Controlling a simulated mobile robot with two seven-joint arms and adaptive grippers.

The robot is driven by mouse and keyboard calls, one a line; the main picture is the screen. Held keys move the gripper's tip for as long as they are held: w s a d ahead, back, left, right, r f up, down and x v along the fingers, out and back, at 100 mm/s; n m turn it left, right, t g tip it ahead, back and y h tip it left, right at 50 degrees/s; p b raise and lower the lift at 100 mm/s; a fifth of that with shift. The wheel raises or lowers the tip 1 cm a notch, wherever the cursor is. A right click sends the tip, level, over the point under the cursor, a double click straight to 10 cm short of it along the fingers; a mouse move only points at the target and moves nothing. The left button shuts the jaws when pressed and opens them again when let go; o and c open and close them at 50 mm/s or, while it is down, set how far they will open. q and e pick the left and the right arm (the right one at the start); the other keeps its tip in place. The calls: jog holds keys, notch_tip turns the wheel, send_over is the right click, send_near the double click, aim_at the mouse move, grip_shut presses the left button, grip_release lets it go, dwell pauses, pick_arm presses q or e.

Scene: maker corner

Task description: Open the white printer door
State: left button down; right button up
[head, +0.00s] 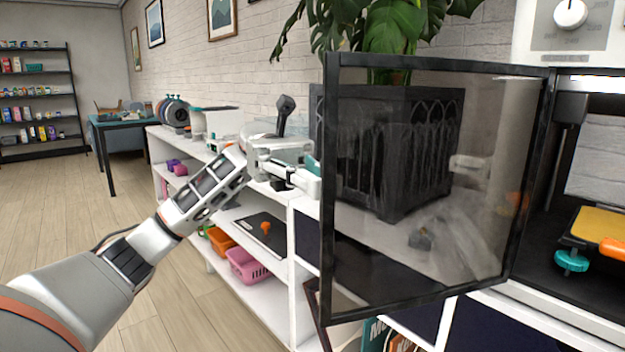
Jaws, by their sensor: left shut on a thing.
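The printer (568,35) stands at the right, with a white top panel and a round knob. Its see-through door (328,240) with a black frame is swung well out from the printer's front, hinged on the right side. My left gripper (309,178) is at the door's free left edge, shut on the door's handle, of which only a bit of teal shows. The grip itself is partly hidden by the fingers. Inside the printer are a yellow-topped bed (598,222) and a teal knob (571,261). My right gripper is not in view.
A black planter (400,150) with a leafy plant stands on the white shelf unit, seen partly through the door. Pink (247,266) and orange (221,241) baskets sit on lower shelves. Open wooden floor (70,215) lies to the left.

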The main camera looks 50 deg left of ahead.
pick_arm(q)
jog(key=shift+w+f+t, duration=0.2)
jog(key=shift+w+t, duration=0.1)
jog(key=shift+w, duration=0.25)
jog(key=c, duration=2.3)
grip_release()
jog(key=shift+d, duration=0.1)
jog(key=shift+c, duration=0.2)
jog(key=shift+o, duration=0.9)
jog(key=shift+w+d+f, duration=0.1)
jog(key=shift+w+d, duration=0.25)
jog(key=shift+s+a, duration=0.1)
jog(key=shift+a, duration=0.05)
jog(key=shift+s, duration=0.1)
jog(key=w+a, duration=0.2)
jog(key=a, duration=1)
jog(key=shift+w, duration=0.15)
